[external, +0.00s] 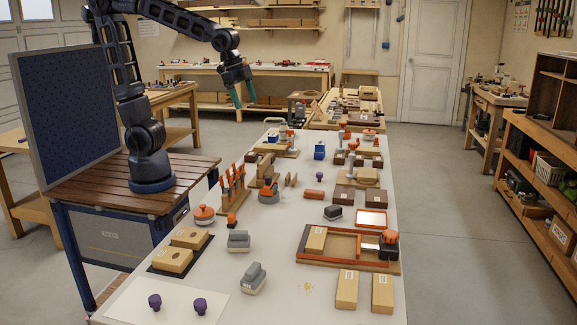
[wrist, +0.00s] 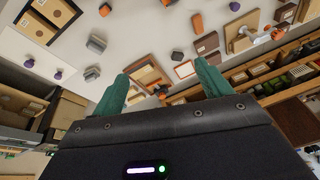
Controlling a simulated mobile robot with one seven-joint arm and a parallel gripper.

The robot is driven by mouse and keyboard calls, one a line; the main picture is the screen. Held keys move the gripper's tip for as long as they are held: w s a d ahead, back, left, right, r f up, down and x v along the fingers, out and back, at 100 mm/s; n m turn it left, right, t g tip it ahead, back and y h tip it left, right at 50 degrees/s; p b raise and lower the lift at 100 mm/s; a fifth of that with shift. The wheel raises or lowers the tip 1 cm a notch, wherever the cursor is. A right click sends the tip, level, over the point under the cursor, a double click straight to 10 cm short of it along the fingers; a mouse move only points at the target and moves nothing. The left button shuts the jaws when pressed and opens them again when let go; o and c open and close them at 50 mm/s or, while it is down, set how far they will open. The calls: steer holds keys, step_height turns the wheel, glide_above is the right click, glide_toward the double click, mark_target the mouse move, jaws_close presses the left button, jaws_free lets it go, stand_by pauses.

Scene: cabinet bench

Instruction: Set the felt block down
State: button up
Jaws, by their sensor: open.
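My gripper (external: 243,92) is open and empty, high above the far left part of the bench. Its two green fingers stand wide apart in the wrist view (wrist: 162,72), with nothing between them close by. Two grey blocks with raised tops, one (external: 239,240) behind the other (external: 254,277), rest on the near half of the bench. A darker block (external: 333,212) lies on the bench left of a framed tray. I cannot tell for sure which of these is the felt block. Grey blocks also show at upper left in the wrist view (wrist: 97,44).
The orange-edged wooden tray (external: 303,243) stands at right. Wooden blocks (external: 347,289) lie near the front right. Two purple knobs (external: 155,302) sit on a white sheet at front left. An upright tool rack (external: 234,190) stands mid-bench. Bare bench shows around the dark block.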

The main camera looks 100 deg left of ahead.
steer(key=s+n+t, duration=0.1)
steer(key=s+n, duration=0.2)
steer(key=s, duration=1.6)
steer(key=shift+s, duration=0.3)
